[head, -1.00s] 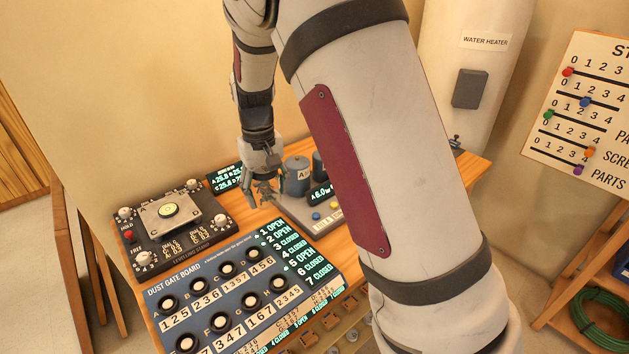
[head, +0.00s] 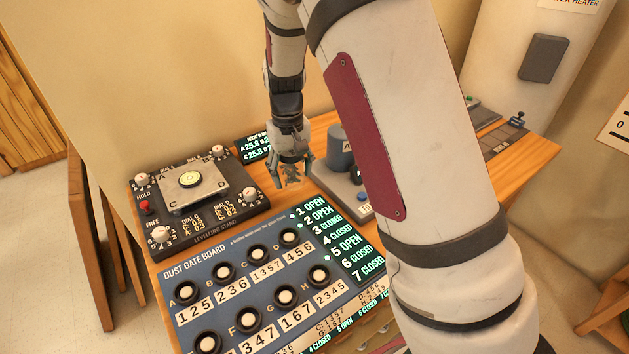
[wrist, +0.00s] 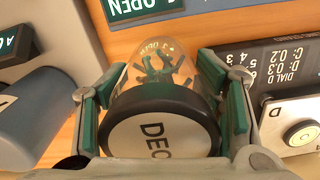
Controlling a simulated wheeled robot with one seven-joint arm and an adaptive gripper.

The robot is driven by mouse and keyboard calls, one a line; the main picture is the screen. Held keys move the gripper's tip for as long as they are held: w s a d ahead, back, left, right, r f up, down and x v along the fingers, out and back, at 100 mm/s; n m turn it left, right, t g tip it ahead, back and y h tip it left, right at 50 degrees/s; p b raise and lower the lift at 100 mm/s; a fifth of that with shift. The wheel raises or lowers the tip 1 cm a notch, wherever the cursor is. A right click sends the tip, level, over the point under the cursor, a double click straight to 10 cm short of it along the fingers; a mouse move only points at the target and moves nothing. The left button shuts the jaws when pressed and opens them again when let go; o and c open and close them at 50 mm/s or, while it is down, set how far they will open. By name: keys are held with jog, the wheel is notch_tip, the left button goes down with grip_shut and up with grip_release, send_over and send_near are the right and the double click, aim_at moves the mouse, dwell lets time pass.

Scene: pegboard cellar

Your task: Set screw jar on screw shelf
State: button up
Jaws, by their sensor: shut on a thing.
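In the wrist view my gripper (wrist: 160,82) is shut on a clear jar (wrist: 146,50) with a dark lid; a finger with a green pad presses each side. The lid's pale label reads "DEC", with the rest cut off. Dark screw-like pieces show through the clear wall. In the head view my gripper (head: 293,165) points down over the wooden table, between the levelling stand and a grey cylinder. Whether the jar touches the table is unclear. No screw shelf can be made out in the current views.
The levelling stand (head: 185,207) is left of my gripper and the dust gate board (head: 225,300) in front. A device with a grey cylinder (head: 340,150) is close on the right, partly behind my arm. A water heater (head: 520,100) stands behind the table's right end.

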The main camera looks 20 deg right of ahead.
jog(key=shift+f, duration=3.1)
jog(key=o, duration=1.3)
jog(key=shift+f, duration=0.1)
